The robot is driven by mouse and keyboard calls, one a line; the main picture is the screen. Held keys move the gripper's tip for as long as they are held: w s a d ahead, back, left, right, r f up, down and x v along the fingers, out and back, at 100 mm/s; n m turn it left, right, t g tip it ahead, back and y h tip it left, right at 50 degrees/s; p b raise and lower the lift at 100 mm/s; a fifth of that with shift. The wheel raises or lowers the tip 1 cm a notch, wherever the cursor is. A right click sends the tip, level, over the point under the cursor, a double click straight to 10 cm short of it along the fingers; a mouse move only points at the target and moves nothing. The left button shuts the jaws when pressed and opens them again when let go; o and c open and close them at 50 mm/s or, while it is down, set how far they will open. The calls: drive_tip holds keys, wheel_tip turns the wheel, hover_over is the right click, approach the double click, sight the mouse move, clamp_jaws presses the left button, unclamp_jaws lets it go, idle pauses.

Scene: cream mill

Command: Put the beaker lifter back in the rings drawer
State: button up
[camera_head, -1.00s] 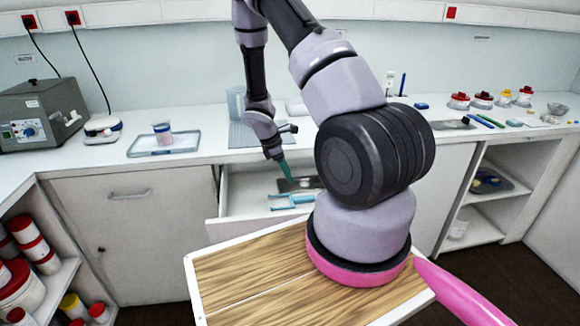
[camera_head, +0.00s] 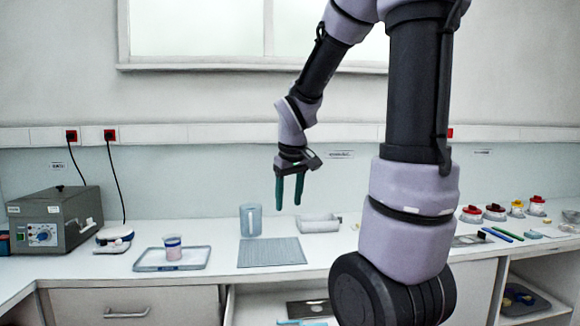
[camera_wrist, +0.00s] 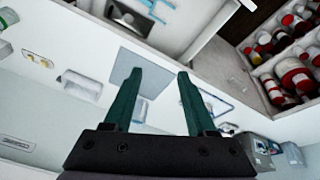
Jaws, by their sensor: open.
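My gripper (camera_head: 288,203) is open and empty, with its two green fingers pointing down above the counter, in front of the wall. It also shows in the wrist view (camera_wrist: 160,75), with nothing between the fingers. The open drawer (camera_head: 258,305) is below the counter at the lower middle, partly cut off by the frame and hidden by my arm. In it lie a light blue tool (camera_head: 303,322), also in the wrist view (camera_wrist: 160,12), and a dark-and-metal flat piece (camera_head: 308,308). The light blue tool may be the beaker lifter; its full shape is not clear.
A grey mat (camera_head: 271,252) lies on the counter below my gripper. A clear beaker (camera_head: 250,220) and a white tray (camera_head: 320,223) stand behind it. A tray with a cup (camera_head: 172,250) is to the left. Jars and pens are at the right.

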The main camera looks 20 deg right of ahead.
drive_tip(key=s+a+r+m+t+y, duration=0.1)
drive_tip(key=s+a+r+m, duration=0.1)
drive_tip(key=s+r, duration=0.3)
drive_tip(key=s+a+r+m+t+y, duration=0.1)
drive_tip(key=s+a+r+m+t, duration=0.1)
drive_tip(key=s, duration=0.6)
wheel_tip(320, 180, up, 4)
drive_tip(key=shift+s+a+f+m+t+y, duration=0.15)
drive_tip(key=shift+a+m+t+y, duration=0.15)
drive_tip(key=shift+a+m, duration=0.6)
drive_tip(key=shift+d, duration=0.2)
